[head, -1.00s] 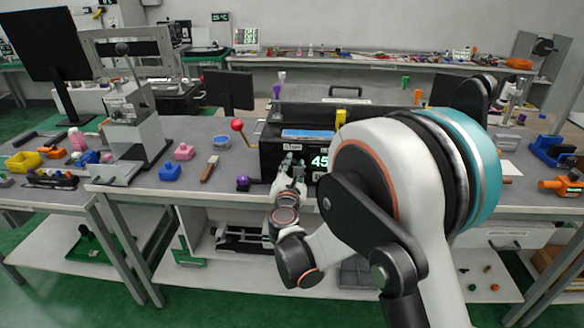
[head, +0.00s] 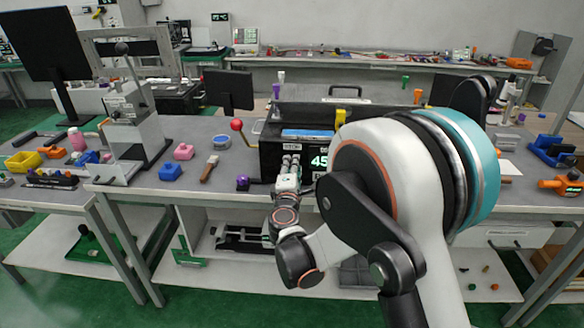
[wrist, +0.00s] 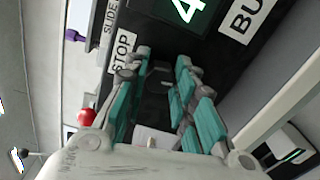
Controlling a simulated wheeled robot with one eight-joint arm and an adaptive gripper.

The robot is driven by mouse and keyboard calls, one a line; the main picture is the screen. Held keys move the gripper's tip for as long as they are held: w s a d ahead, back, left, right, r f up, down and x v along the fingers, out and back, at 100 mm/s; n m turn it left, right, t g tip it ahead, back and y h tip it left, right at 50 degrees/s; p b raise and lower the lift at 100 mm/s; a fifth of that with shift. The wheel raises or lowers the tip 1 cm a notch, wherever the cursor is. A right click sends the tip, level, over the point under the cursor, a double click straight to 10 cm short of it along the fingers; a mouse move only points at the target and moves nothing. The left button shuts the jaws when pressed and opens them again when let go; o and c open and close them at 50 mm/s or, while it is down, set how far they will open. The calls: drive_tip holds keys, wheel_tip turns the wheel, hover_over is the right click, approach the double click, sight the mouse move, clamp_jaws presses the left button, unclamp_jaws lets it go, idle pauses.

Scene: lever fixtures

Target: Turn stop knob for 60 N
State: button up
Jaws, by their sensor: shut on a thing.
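The black box fixture (head: 270,158) stands on the grey bench in the head view, with a lit green readout (head: 319,161) that begins with "45". My gripper (head: 290,162) is at its front face, just left of the readout. In the wrist view a STOP label (wrist: 122,52) shows beside the left finger. A small dark knob (wrist: 160,76) is between the teal-padded fingers of my gripper (wrist: 163,63). The fingers are shut on it. The knob is mostly in shadow, so its angle cannot be told. In the head view my gripper hides the knob.
A red-ball lever (head: 237,125) and a purple knob (head: 242,182) are at the fixture's left. A SLIDE label (wrist: 110,17) and a partly cut-off "BU" label (wrist: 247,16) flank the readout.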

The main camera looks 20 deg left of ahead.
drive_tip(key=shift+f+m, duration=0.1)
drive_tip(key=shift+m, duration=3.6)
drive_tip(key=o, duration=1.1)
drive_tip(key=shift+c, duration=0.2)
drive_tip(key=v, duration=1.2)
